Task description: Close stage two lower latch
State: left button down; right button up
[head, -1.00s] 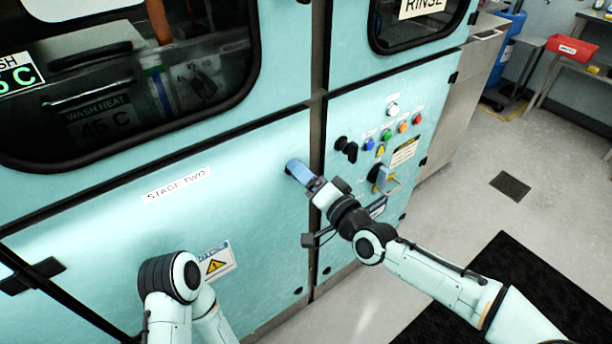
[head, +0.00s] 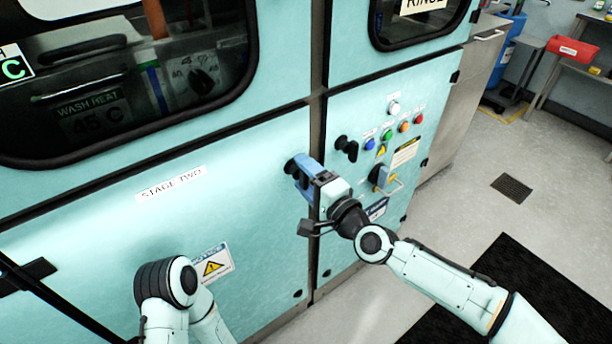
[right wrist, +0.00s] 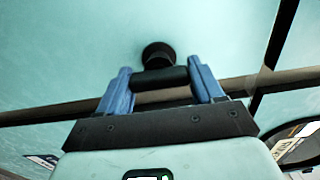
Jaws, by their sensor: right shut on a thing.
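The stage two lower latch (right wrist: 160,78) is a black handle on a round black base, at the right edge of the stage two lower door (head: 110,240). In the right wrist view the handle lies crosswise between the blue fingers of my right gripper (right wrist: 163,86), which is shut on it. In the head view the right gripper (head: 307,180) covers most of the latch, and a dark part of it (head: 290,165) shows at upper left. The "STAGE TWO" label (head: 171,184) is left of it. My left arm is low in the head view; its gripper is out of view.
A second black latch (head: 346,148) sits just right of the door seam, on the panel with coloured buttons (head: 387,134). Open floor (head: 465,205) and a black mat (head: 500,290) lie to the right.

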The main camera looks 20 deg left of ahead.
dwell(0.3)
jog(key=o, duration=1)
jog(key=shift+c, duration=0.2)
jog(key=shift+s+d, duration=0.2)
jog(key=shift+d, duration=0.2)
pick_arm(q)
jog(key=shift+s+d+r+g+p, duration=0.25)
jog(key=shift+s+d+r+p, duration=0.15)
jog(key=shift+s+r+p, duration=0.25)
jog(key=shift+s+d+r+g+p, duration=0.3)
jog(key=shift+s+d+r, duration=0.1)
jog(key=shift+s, duration=0.45)
pick_arm(e)
jog(key=v, duration=1.2)
jog(key=shift+s+d, duration=0.15)
jog(key=shift+s, duration=0.1)
